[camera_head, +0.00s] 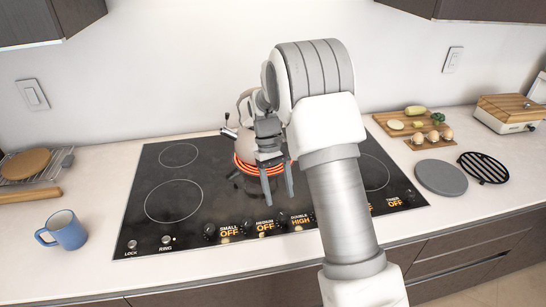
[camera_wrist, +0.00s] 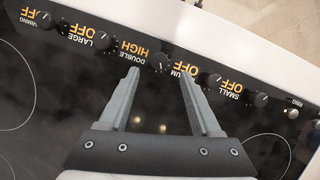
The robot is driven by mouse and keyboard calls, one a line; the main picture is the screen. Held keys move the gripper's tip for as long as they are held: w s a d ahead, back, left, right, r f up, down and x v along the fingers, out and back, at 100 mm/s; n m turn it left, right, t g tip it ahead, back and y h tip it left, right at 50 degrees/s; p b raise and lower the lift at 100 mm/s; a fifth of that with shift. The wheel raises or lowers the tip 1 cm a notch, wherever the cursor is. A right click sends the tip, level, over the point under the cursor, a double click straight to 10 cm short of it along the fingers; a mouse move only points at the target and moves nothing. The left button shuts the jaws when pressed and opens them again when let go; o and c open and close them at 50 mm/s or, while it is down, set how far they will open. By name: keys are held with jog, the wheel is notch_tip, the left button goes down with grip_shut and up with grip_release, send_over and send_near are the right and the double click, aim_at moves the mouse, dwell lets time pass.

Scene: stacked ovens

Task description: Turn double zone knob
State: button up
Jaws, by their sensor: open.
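The double zone knob (camera_wrist: 160,62) is a small round black knob on the front strip of the black cooktop. Its display (camera_wrist: 132,52) reads HIGH in orange. My gripper (camera_wrist: 160,62) is open and empty. In the wrist view its two fingertips appear on either side of the knob; whether they touch it cannot be told. In the head view my gripper (camera_head: 279,200) points down over the front strip near the double label (camera_head: 300,221). A burner ring (camera_head: 240,168) glows red behind the gripper, under a kettle (camera_head: 235,139) partly hidden by my arm.
The medium knob (camera_wrist: 210,79) and large knob (camera_wrist: 105,42) flank the double knob; their displays read OFF. A blue mug (camera_head: 67,231) stands left of the cooktop. Boards with food (camera_head: 430,139) and a grey round plate (camera_head: 441,177) lie to the right.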

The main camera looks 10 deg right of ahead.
jog(key=v, duration=1.2)
jog(key=shift+p, duration=0.35)
jog(key=s+d+r+m+t+y, duration=0.15)
jog(key=s+r+t, duration=0.35)
jog(key=s+r, duration=0.75)
jog(key=s+f+m+t, duration=0.1)
jog(key=s+t, duration=0.3)
jog(key=s, duration=1.1)
jog(key=shift+s+d+f+t, duration=0.25)
jog(key=shift+s+f+t, duration=0.15)
jog(key=shift+f, duration=0.45)
